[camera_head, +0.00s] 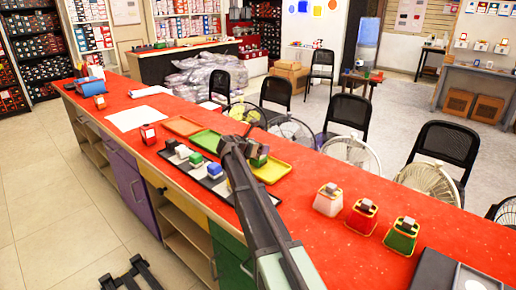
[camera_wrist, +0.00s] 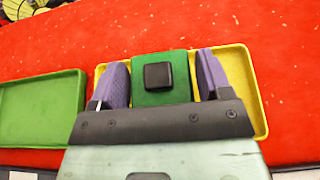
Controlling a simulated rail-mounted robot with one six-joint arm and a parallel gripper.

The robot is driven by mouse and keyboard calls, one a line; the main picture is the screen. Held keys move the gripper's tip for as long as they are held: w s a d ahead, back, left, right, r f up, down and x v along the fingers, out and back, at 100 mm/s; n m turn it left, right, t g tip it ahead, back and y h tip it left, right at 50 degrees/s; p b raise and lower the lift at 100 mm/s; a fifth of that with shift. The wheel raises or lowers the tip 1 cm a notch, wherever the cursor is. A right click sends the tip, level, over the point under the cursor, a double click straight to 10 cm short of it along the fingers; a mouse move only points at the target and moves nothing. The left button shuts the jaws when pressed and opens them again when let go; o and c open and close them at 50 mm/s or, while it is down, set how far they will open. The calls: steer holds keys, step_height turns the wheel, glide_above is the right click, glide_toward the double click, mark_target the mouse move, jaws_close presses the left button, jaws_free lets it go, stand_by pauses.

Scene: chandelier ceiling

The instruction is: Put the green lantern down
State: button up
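My gripper (camera_head: 257,150) is over the yellow tray (camera_head: 277,178) near the middle of the counter. I cannot tell whether the block touches the tray.
A green tray (camera_head: 206,141) and an orange tray (camera_head: 182,126) lie beside the yellow one. A dark tray holds several small blocks, including a blue one (camera_head: 214,170). Fans and chairs stand behind the counter.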

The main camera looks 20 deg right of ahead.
steer(key=shift+o, duration=1)
steer(key=shift+r+p, duration=0.35)
steer(key=p+v, duration=0.4)
steer(key=v, duration=0.8)
steer(key=shift+f, duration=0.1)
